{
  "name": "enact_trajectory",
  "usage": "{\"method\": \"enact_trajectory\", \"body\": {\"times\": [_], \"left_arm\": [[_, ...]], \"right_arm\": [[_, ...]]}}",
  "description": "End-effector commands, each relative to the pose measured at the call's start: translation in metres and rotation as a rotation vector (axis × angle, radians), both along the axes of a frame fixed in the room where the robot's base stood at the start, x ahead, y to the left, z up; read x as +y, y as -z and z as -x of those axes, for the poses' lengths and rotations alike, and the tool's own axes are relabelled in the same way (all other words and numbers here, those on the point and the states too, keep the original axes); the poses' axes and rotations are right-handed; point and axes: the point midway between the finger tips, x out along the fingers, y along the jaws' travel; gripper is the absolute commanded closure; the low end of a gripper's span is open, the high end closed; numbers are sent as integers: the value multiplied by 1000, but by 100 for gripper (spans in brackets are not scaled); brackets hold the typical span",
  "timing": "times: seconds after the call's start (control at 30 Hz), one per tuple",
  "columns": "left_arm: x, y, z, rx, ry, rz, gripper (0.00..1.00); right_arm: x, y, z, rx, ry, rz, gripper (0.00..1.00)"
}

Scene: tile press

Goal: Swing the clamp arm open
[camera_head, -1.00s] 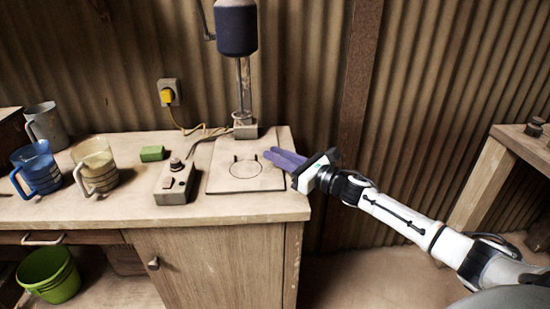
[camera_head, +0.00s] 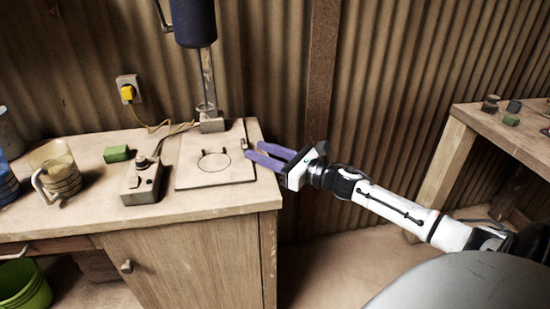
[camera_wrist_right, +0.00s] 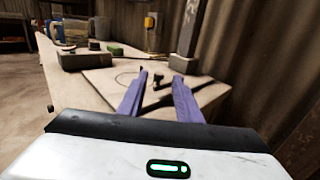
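The press has a dark blue cylinder (camera_head: 193,22) on a metal column, with a flat base plate (camera_head: 190,178) marked with a circle on the bench. A small dark upright fitting (camera_head: 243,138), possibly the clamp arm, stands at the plate's right edge; which way it is swung I cannot tell. My right gripper (camera_head: 254,150) is open, its purple fingers pointing left at the plate's right edge. In the right wrist view, a small dark knob (camera_wrist_right: 157,82) shows between the spread fingertips (camera_wrist_right: 159,77); whether they touch it is unclear. My left gripper is out of view.
A grey switch box (camera_head: 143,184), a green block (camera_head: 116,154) and a glass mug (camera_head: 56,171) stand left of the plate. A yellow plug (camera_head: 128,92) sits in the wall socket. A second bench (camera_head: 500,125) is at the right. The corrugated wall is close behind.

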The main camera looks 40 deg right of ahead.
Motion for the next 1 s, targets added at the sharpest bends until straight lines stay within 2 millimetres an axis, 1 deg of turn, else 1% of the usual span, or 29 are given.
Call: {"method": "enact_trajectory", "body": {"times": [0.03,0.2,0.4,1.0], "left_arm": [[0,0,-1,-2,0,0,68],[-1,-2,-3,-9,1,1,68],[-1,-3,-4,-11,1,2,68],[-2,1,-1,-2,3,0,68]], "right_arm": [[-2,3,10,4,-1,-1,68],[-7,2,31,2,-1,-1,68],[-11,0,44,0,0,-1,68],[-12,0,46,-1,1,-1,68]]}}
